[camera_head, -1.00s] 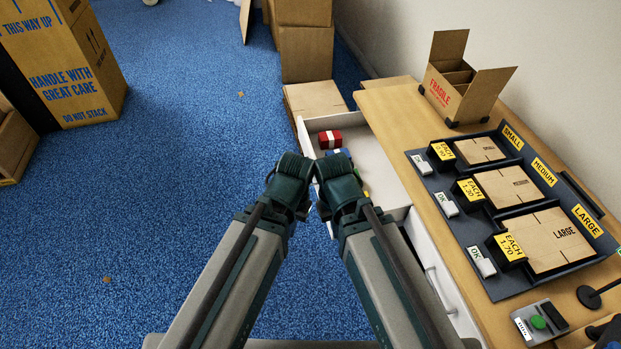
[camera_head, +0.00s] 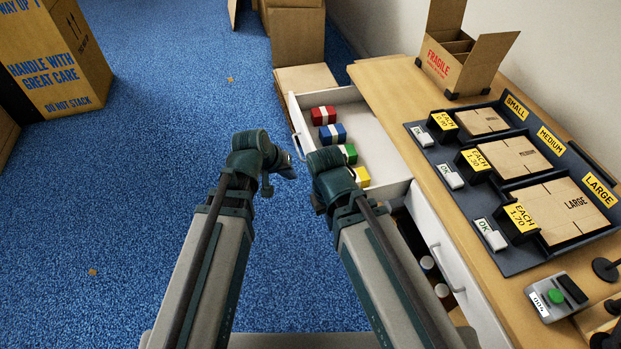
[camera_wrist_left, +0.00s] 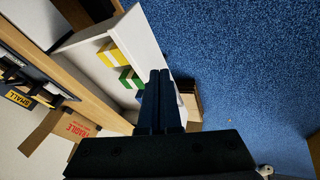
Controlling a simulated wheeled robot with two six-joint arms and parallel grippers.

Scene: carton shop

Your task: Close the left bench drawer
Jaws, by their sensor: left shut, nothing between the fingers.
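The left bench drawer (camera_head: 292,112) is white and stands pulled out from the bench, with a handle (camera_head: 297,146) on its front. Red, blue, green and yellow banded blocks lie in it. My left gripper (camera_head: 289,171) is in front of the drawer, near the handle; its fingers are partly hidden in the head view. In the left wrist view its fingers (camera_wrist_left: 160,78) are together with nothing between them, and the drawer wall (camera_wrist_left: 140,38) shows beside them. I cannot tell whether they touch it. My right arm crosses the drawer's near corner; its gripper is mostly hidden behind its own wrist.
The wooden bench (camera_head: 385,85) carries a FRAGILE carton (camera_head: 445,65), a tray of carton blanks (camera_head: 470,225) and a green-button device (camera_head: 550,296). Another white drawer front (camera_head: 455,265) is nearer me. Cartons (camera_head: 297,40) stand beyond the open drawer.

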